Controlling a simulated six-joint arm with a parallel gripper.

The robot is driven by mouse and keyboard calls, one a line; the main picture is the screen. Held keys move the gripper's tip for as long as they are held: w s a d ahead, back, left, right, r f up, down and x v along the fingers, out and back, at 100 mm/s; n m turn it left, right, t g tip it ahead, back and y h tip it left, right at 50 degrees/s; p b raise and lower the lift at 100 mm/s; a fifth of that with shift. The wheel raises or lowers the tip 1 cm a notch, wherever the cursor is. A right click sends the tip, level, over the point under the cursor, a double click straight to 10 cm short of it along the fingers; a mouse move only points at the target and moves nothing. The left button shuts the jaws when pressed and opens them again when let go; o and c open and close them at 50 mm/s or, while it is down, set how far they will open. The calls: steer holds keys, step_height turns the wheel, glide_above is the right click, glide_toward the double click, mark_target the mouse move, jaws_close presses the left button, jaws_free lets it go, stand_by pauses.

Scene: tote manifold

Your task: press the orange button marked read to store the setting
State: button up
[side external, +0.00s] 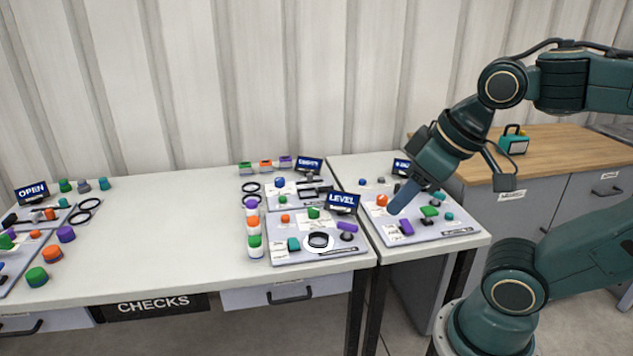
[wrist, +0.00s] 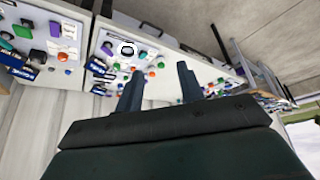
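An orange round button (side external: 382,200) stands on the right-hand grey panel (side external: 455,233), just left of my gripper (side external: 403,197) in the side view. A smaller orange button (side external: 285,218) is on the LEVEL panel (side external: 290,259). The small labels are too blurred for me to tell which button is marked read. My gripper points down over the right-hand panel; I cannot tell whether it touches anything. In the wrist view its two fingers (wrist: 159,88) stand apart with nothing between them. Orange buttons (wrist: 151,74) also show beyond the fingers there.
A LEVEL sign (side external: 343,203) stands at the left panel's back corner. Stacked coloured jars (side external: 254,240) stand left of it. The white table's middle (side external: 165,230) is clear.

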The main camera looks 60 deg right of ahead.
jaws_close()
stand_by(1.5)
